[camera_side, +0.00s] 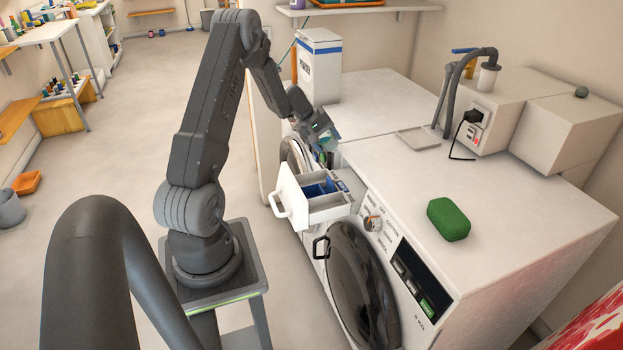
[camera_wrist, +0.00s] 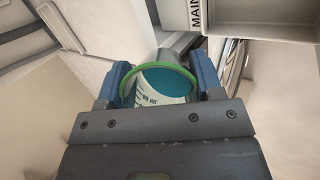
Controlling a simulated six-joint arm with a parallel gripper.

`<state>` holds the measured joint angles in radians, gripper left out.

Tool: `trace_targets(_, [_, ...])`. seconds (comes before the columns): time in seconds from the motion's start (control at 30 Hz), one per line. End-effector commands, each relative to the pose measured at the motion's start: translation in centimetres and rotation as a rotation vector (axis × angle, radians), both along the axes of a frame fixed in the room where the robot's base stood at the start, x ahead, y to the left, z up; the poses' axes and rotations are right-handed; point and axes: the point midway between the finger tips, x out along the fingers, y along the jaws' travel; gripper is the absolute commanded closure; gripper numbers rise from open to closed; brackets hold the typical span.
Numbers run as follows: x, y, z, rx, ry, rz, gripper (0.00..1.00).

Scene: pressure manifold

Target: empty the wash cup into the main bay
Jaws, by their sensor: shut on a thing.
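My gripper (camera_side: 325,135) is shut on the wash cup and holds it above and behind the open detergent drawer (camera_side: 289,188). In the wrist view the wash cup (camera_wrist: 160,70) has a green rim, and blue content and printed marks show inside it. The two blue-grey fingers of my gripper (camera_wrist: 160,84) press on either side of the cup. The drawer is pulled out of the washing machine and has several compartments, one with a blue part. A compartment labelled MAIN, the main bay (camera_wrist: 240,14), shows at the upper right of the wrist view. The cup's exact tilt is hard to tell.
The washing machine (camera_side: 480,215) has a round door and a bare top around a green sponge-like block (camera_side: 448,219). A white carton (camera_side: 319,65) stands behind my gripper. A shallow tray (camera_side: 418,138) and a hose (camera_side: 450,90) are at the back.

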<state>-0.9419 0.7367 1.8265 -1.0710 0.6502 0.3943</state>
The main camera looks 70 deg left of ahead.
Motion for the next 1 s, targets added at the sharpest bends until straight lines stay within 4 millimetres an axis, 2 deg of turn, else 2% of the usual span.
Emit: trace_targets(1.0, [-0.38,-0.24,-0.86,0.05,-0.126,0.0,0.63])
